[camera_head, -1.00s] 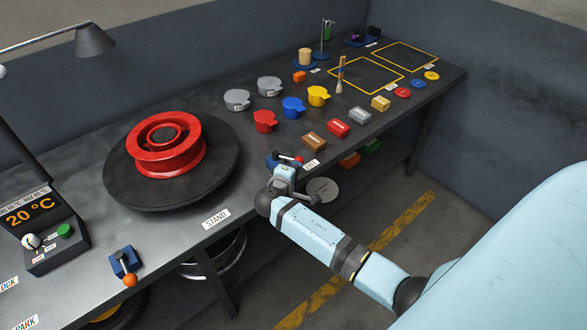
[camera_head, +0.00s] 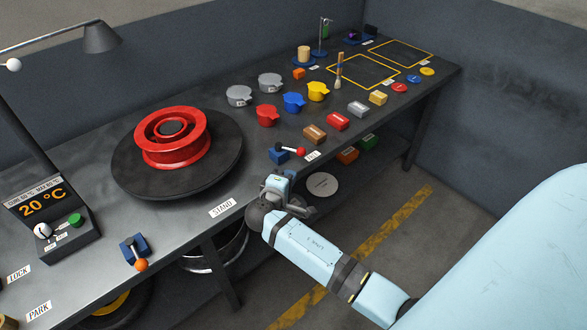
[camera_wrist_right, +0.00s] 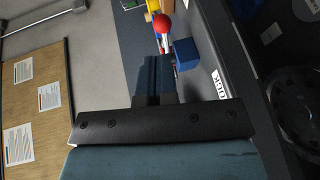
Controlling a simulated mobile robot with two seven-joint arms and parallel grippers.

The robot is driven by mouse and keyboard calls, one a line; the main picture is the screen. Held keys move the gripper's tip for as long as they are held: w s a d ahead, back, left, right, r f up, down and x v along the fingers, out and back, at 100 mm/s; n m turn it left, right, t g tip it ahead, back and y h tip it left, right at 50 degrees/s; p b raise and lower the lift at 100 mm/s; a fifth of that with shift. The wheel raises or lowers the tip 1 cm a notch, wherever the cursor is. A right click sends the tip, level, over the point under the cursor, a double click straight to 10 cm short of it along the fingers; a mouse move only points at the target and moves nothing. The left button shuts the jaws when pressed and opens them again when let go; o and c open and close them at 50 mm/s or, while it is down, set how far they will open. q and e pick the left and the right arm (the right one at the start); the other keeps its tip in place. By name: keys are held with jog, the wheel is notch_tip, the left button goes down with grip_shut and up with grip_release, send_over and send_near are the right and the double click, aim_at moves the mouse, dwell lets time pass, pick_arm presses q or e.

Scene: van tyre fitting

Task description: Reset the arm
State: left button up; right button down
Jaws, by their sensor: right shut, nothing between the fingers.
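My right arm comes in from the lower right of the head view. Its gripper (camera_head: 300,206) is just off the bench's front edge, its fingers partly hidden by the wrist. In the right wrist view the fingers (camera_wrist_right: 154,80) are shut with nothing between them. A blue-based lever (camera_head: 279,156) with a red ball knob (camera_head: 300,152) stands on the bench beyond the gripper, clear of it. In the wrist view its blue base (camera_wrist_right: 186,53) and red ball (camera_wrist_right: 162,23) lie past the fingertips. My left gripper is not in view.
The bench (camera_head: 187,222) carries a red wheel rim (camera_head: 172,139) on a black turntable (camera_head: 225,165), lidded pots, small boxes and an orange-knobbed lever (camera_head: 134,250). A lower shelf holds a pale disc (camera_head: 322,185). The floor (camera_head: 375,215) right of the bench is clear.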

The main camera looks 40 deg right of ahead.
jog(key=s+a+f+t+y+p, duration=0.1)
jog(key=s+a+f+y+p, duration=0.2)
jog(key=s+a+y, duration=0.3)
jog(key=s+a+f+y+p, duration=0.3)
jog(key=s+a+y, duration=0.15)
jog(key=s, duration=0.35)
jog(key=s+a+r+m+y+p, duration=0.1)
jog(key=s+a+r+y, duration=0.1)
jog(key=s, duration=0.3)
jog(key=s+a+r+m+t+y+p, duration=0.1)
jog(key=s+a+r+m+y, duration=0.1)
jog(key=s+y, duration=0.2)
jog(key=shift+s+a+t+p, duration=0.3)
jog(key=shift+s, duration=0.25)
jog(key=shift+r, duration=0.1)
